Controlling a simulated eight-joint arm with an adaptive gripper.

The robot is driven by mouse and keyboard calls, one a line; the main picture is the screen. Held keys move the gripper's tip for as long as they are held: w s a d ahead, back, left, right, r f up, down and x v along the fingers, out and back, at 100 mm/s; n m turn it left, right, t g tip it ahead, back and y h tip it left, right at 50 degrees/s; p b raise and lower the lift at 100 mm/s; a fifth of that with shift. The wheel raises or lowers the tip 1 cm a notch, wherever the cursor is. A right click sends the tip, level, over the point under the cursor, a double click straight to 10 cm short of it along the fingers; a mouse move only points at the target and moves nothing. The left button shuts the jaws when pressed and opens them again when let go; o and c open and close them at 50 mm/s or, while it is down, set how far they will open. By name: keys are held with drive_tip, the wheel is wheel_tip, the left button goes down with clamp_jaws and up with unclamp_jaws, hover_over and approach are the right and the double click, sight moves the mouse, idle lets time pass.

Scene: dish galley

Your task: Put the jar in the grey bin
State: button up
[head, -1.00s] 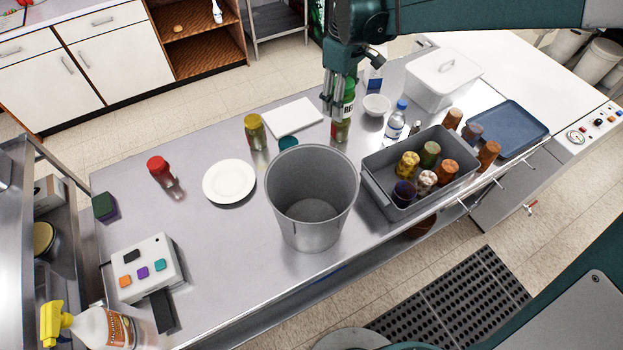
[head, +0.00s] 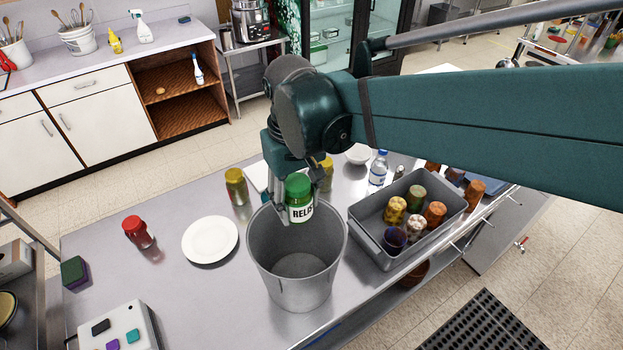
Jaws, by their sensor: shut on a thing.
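The jar (head: 300,212), with a green lid and a white relish label, is held upright in my gripper (head: 286,208). The fingers are shut on it from its left side. The jar overlaps the far rim of a round, deep grey bucket-like bin (head: 297,286) in the picture and looks raised off the table. The inside of this bin looks empty. Which of the two is the task's grey bin I cannot tell.
A white plate (head: 210,240), a red-lidded jar (head: 139,232) and a yellow jar (head: 237,187) stand left of the round bin. A water bottle (head: 378,170) stands behind the rectangular bin.

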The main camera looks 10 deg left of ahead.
sight(295, 221)
drive_tip(key=s, duration=0.3)
drive_tip(key=shift+s+d+f+m+b, duration=0.15)
drive_tip(key=shift+f+m+b, duration=0.1)
drive_tip(key=shift+m+b, duration=0.15)
drive_tip(key=shift+s+f, duration=0.15)
drive_tip(key=shift+f, duration=0.95)
wheel_tip(295, 221, down, 16)
drive_tip(key=shift+f, duration=2.8)
drive_tip(key=shift+f, duration=0.1)
drive_tip(key=shift+f+b, duration=0.4)
drive_tip(key=shift+f, duration=1.6)
